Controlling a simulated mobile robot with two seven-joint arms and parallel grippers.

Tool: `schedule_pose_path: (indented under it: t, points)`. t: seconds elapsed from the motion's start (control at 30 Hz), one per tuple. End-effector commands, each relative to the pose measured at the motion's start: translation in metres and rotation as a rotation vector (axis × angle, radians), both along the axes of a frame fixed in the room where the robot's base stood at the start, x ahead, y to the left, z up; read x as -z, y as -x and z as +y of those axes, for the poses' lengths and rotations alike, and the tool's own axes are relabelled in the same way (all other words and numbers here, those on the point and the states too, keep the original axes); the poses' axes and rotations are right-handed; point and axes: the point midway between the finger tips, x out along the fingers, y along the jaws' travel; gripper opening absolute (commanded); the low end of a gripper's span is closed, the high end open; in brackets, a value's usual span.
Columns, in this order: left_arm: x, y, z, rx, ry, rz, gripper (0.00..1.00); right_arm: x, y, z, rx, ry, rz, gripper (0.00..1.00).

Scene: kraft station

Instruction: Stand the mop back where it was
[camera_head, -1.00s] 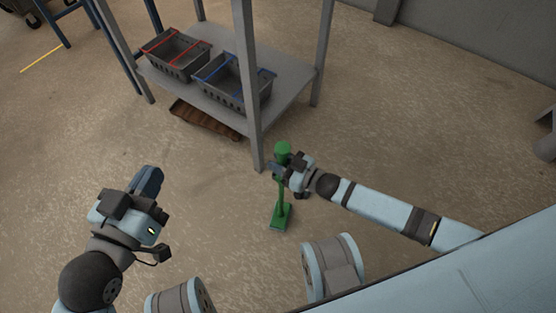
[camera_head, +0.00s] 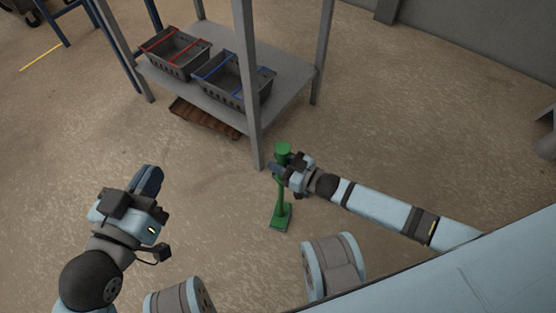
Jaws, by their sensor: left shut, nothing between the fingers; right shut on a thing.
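The green mop (camera_head: 281,208) is near the middle of the head view, close to the front leg of the shelf. It is seen steeply from above and looks roughly upright, with its flat head low on the floor side and its handle top nearest me. I cannot tell whether the head touches the floor. My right gripper (camera_head: 279,171) reaches in from the right and is shut on the mop's handle just below its top. The fingers hide part of the handle. My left gripper (camera_head: 149,181) is shut and empty at the lower left, well apart from the mop.
A grey metal shelf (camera_head: 294,103) stands just behind the mop. It bears a basket with red bars (camera_head: 176,71) and a basket with blue bars (camera_head: 215,90). A brown slatted thing (camera_head: 205,118) lies beneath it. The floor to the right is clear.

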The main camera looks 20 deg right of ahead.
Motion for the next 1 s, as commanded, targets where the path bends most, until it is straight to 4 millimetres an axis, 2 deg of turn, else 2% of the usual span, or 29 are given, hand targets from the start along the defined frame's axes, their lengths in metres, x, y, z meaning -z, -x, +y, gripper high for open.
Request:
schedule_pose_path:
  t: [0.3,0.33,0.43,0.47,0.83,1.0]
  points:
    - [0.0,0.0,0.0,0.0,-0.001,0.001,0.0,-0.001,0.0,0.0,0.0,-0.001,-0.001,0.06]
    - [0.0,0.0,0.0,0.0,-0.001,0.001,0.0,-0.001,0.0,0.0,0.0,-0.001,-0.001,0.34]
    - [0.0,0.0,0.0,0.0,-0.001,0.001,0.0,-0.001,0.0,0.0,0.0,-0.001,-0.001,0.57]
    - [0.001,0.0,0.0,0.0,-0.001,0.001,0.0,-0.001,0.0,0.0,0.0,-0.001,-0.001,0.59]
    - [0.0,0.0,0.001,-0.003,-0.013,-0.01,0.0,0.001,0.0,0.0,0.0,0.001,0.001,0.59]
    - [-0.017,-0.001,0.001,0.008,-0.003,-0.01,0.0,-0.003,0.023,-0.02,0.0,0.003,0.004,0.59]
